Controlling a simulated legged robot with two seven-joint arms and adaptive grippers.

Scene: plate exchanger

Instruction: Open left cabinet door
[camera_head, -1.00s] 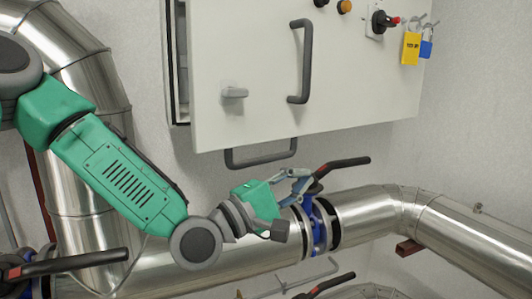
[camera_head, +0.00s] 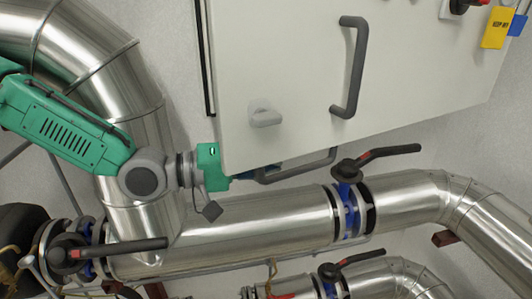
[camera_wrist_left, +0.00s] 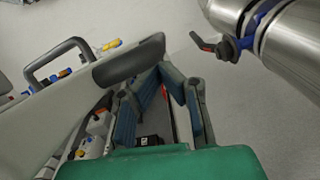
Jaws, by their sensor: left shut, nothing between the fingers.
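The white cabinet door (camera_head: 290,80) fills the upper right of the head view. It has a dark grey bar handle (camera_head: 357,70) and a small light grey latch (camera_head: 264,117). A narrow dark strip (camera_head: 207,60) shows along its left edge, so the door looks slightly ajar. My left gripper (camera_head: 255,173) is at the door's lower left corner, its fingers mostly hidden behind the bottom edge. In the left wrist view my left gripper (camera_wrist_left: 172,92) is shut and empty beside a pale panel (camera_wrist_left: 40,115). Whether it touches the door is unclear. My right gripper is out of view.
Silver pipes (camera_head: 260,220) run below, with black valve levers (camera_head: 390,152) sticking out. A large pipe (camera_head: 110,60) bends down at the left. A yellow padlock (camera_head: 496,27) hangs at the upper right.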

